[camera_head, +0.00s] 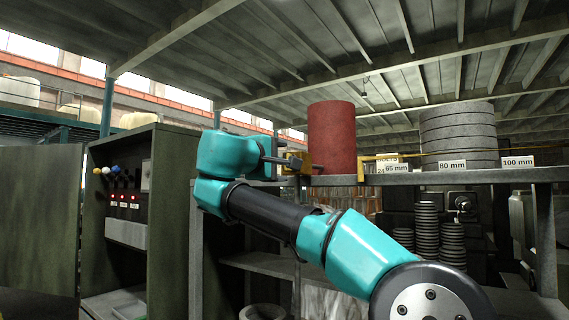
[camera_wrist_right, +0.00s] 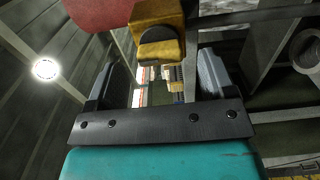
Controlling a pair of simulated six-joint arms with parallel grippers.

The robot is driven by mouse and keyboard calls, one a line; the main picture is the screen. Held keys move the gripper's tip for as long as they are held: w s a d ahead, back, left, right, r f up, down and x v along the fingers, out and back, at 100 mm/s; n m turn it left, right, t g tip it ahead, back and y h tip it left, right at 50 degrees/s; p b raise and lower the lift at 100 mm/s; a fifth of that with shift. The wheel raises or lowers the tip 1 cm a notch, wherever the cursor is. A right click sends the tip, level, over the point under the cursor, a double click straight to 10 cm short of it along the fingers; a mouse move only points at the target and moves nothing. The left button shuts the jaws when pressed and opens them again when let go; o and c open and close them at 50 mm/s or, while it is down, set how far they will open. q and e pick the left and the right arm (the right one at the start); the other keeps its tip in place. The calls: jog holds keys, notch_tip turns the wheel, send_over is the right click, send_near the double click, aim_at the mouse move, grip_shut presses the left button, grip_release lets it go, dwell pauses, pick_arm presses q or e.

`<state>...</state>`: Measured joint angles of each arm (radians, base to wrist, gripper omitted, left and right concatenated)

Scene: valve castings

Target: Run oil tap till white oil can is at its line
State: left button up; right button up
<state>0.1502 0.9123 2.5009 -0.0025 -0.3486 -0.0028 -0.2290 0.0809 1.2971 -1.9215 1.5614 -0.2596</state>
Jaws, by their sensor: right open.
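A yellow block-like fitting (camera_wrist_right: 160,12) with a dark rounded part, which looks like the oil tap, shows at the top of the right wrist view, beside the red drum (camera_head: 331,138). In the head view it is the small yellow part (camera_head: 294,156) left of the drum, partly hidden. My right gripper (camera_wrist_right: 162,65) is open, its two dark fingers apart with the fitting just beyond and between their tips. I cannot tell whether they touch it. I cannot make out a white oil can or its line. My left gripper is not in view.
The drum stands on a shelf (camera_head: 540,174) with a stack of grey rings (camera_head: 458,135) and size labels. An open green cabinet (camera_head: 170,220) with buttons and red lights stands at the left. Dark ring stacks (camera_head: 427,230) fill the lower right.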

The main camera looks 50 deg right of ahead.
jog(key=shift+w+d, duration=0.15)
jog(key=shift+d, duration=0.55)
jog(key=shift+w+d, duration=0.1)
jog(key=shift+d, duration=0.6)
jog(key=shift+c, duration=0.2)
jog(key=c, duration=0.9)
